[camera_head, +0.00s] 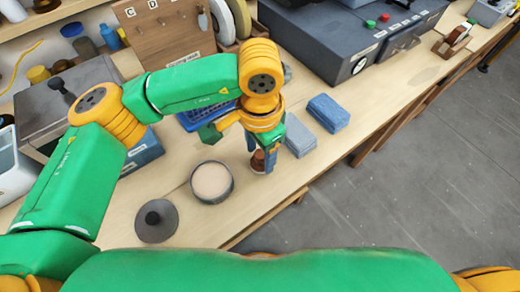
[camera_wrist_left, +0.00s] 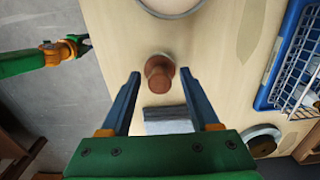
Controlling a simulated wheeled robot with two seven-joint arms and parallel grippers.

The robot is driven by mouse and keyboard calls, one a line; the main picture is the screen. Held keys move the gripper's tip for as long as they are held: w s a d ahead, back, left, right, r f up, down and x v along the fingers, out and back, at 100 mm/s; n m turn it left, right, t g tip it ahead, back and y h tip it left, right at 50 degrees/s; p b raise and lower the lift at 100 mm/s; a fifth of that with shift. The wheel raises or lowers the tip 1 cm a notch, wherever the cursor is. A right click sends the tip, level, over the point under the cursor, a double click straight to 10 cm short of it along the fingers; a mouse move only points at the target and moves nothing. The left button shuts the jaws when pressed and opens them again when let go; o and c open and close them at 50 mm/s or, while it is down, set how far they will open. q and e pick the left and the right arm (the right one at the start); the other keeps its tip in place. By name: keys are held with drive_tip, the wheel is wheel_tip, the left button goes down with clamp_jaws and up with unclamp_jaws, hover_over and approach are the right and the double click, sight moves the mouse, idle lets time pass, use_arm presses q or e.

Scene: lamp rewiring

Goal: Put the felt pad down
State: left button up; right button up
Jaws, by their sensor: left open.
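A small brown piece with a round knob-like top (camera_wrist_left: 159,72) stands on the bench between my left fingers in the wrist view; it may be the felt pad, but I cannot tell for sure. In the head view it shows partly, under the gripper (camera_head: 258,160). My left gripper (camera_head: 264,152) points down over it, open, with a visible gap beside each finger in the wrist view. A grey block (camera_head: 298,135) lies just right of the gripper, and a blue folded block (camera_head: 328,113) lies beyond it. My right gripper (camera_wrist_left: 82,44) is far off over the floor, apparently open and empty.
A blue wire basket (camera_wrist_left: 274,75) is close by. A large grey box (camera_head: 320,45) stands behind. The bench front edge is near.

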sight(260, 154)
use_arm(q)
wheel_tip(260, 154, up, 12)
drive_tip(key=shift+r, duration=0.2)
idle(0.4)
